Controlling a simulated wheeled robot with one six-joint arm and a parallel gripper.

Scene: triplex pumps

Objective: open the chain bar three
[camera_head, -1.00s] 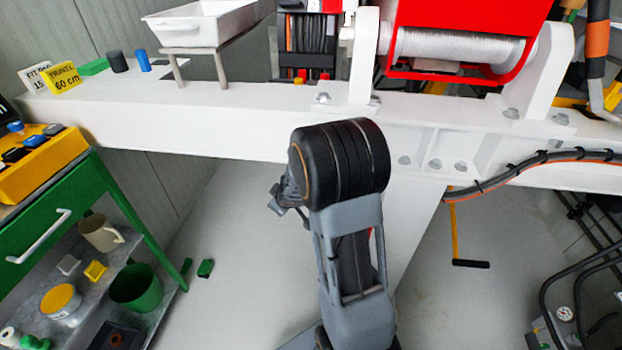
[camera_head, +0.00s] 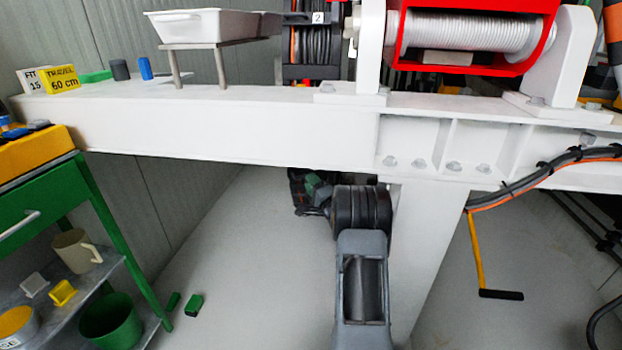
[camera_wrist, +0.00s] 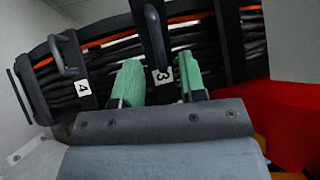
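Chain bar three (camera_wrist: 155,40) is a dark crossbar with a raised handle, marked by a white "3" label, at the top middle of the wrist view. It lies across a bundle of black and orange hoses. My gripper (camera_wrist: 159,62) is open, with its two green-padded fingers apart. In this view the lower end of the bar and its label show between the fingers; I cannot tell whether they touch. In the head view my gripper (camera_head: 311,184) is low beneath the white beam, small and partly hidden by my wrist. Bar three cannot be made out there.
Chain bar four (camera_wrist: 68,60) is to the left in the wrist view, and a red surface (camera_wrist: 290,115) is at right. In the head view the white beam (camera_head: 230,132) and its post (camera_head: 425,235) are close to my arm. A "2" label (camera_head: 318,18) shows above the beam.

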